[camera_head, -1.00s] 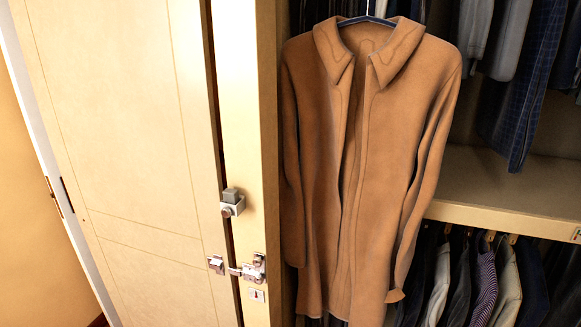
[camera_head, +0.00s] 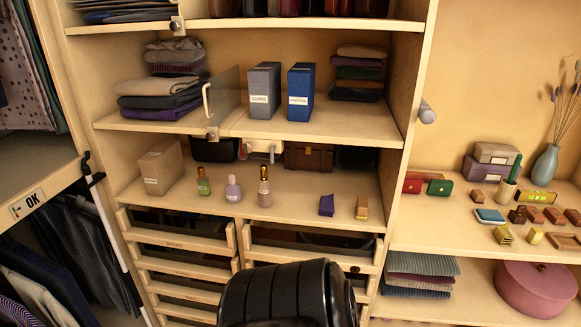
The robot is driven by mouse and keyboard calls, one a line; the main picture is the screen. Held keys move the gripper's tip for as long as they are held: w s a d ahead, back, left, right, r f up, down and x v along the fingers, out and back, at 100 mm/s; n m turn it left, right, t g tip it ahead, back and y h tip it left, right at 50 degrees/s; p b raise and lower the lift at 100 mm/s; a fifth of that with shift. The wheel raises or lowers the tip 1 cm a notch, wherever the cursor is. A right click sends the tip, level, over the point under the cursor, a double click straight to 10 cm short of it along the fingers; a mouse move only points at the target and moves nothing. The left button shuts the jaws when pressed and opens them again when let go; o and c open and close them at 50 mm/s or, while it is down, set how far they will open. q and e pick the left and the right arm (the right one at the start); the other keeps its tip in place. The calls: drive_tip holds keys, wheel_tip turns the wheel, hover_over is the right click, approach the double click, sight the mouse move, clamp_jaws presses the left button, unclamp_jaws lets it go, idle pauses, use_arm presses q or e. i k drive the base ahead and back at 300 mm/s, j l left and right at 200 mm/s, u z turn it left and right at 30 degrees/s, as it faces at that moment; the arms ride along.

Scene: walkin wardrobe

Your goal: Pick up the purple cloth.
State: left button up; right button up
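A purple folded cloth (camera_head: 161,110) lies at the bottom of a stack of folded clothes on the left of the upper shelf. Darker and grey folded pieces (camera_head: 160,88) lie on top of it, so mostly its front edge shows. A glass panel with a white handle (camera_head: 207,101) stands close to the right of this stack. Another stack of folded cloths (camera_head: 358,74), with brown, green and dark pieces, lies on the right of the same shelf. Neither of my grippers is in view.
A black ribbed rounded shape (camera_head: 288,296) blocks the bottom middle. Grey (camera_head: 264,90) and blue boxes (camera_head: 300,92) stand on the upper shelf. Small bottles (camera_head: 234,189) and a small purple item (camera_head: 327,205) stand on the shelf below. Drawers (camera_head: 180,245) are underneath.

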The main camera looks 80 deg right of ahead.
sight(326, 208)
drive_tip(key=z, duration=3)
drive_tip(key=u, duration=3.3)
drive_tip(key=z, duration=3.2)
